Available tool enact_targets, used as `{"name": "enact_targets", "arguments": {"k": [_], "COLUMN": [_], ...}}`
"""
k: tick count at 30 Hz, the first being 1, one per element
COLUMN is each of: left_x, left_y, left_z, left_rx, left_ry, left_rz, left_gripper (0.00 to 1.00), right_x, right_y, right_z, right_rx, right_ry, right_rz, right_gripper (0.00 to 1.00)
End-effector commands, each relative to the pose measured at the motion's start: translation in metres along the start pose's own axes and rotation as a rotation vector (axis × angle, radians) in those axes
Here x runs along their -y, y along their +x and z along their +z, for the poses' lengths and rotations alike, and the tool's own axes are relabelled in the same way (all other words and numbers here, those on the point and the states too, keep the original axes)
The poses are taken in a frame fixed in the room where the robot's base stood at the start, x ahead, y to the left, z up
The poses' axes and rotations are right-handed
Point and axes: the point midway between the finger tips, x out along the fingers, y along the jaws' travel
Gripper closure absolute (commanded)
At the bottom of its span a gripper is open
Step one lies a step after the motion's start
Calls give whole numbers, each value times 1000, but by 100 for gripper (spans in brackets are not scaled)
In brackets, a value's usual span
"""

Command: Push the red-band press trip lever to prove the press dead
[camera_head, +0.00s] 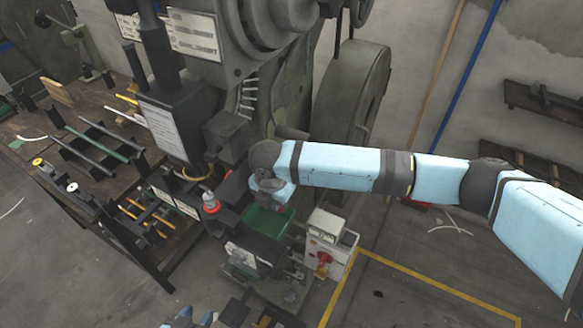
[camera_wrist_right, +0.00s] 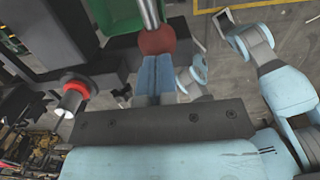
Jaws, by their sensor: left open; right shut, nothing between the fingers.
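In the right wrist view a dull red ball knob (camera_wrist_right: 157,41) sits on the end of a bare metal rod, the trip lever (camera_wrist_right: 149,13). My right gripper (camera_wrist_right: 155,62) is shut and empty, its blue fingertips right at the knob; I cannot tell whether they touch. In the head view my right wrist covers the lever and the fingers. A red band (camera_head: 210,202) rings a pale cylinder on the press; it also shows in the right wrist view (camera_wrist_right: 76,86). The large grey press (camera_head: 265,60) stands behind. My left gripper (camera_head: 188,320) is open at the bottom edge, partly cut off.
A green bin (camera_head: 268,222) sits below my right wrist. A control box (camera_head: 328,245) with a red switch stands right of it. A workbench (camera_head: 60,150) with bars and tools is at left. Yellow-lined floor (camera_head: 400,295) at right is mostly clear.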

Motion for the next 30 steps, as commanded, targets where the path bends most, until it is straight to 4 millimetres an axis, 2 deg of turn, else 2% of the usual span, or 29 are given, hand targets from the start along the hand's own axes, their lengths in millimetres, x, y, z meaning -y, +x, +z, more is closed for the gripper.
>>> {"name": "enact_targets", "arguments": {"k": [4,7,15,18,30], "left_x": [0,0,-1,-1,-1], "left_y": [-1,-5,-28,-32,-30], "left_z": [-1,-7,-42,-51,-45], "left_rx": [2,4,1,-4,4], "left_ry": [0,0,0,0,0], "left_rz": [0,0,0,0,0], "left_gripper": [57,57,57,57,57], "right_x": [0,0,0,1,0], "right_y": [-1,-9,-47,-54,-52], "right_z": [-1,-4,-20,-24,-24], "right_rx": [-2,-2,-3,-2,0], "right_ry": [0,-1,-2,-1,1], "right_rz": [-2,-1,-1,-1,-1], "right_gripper": [100,100,100,100,100]}}
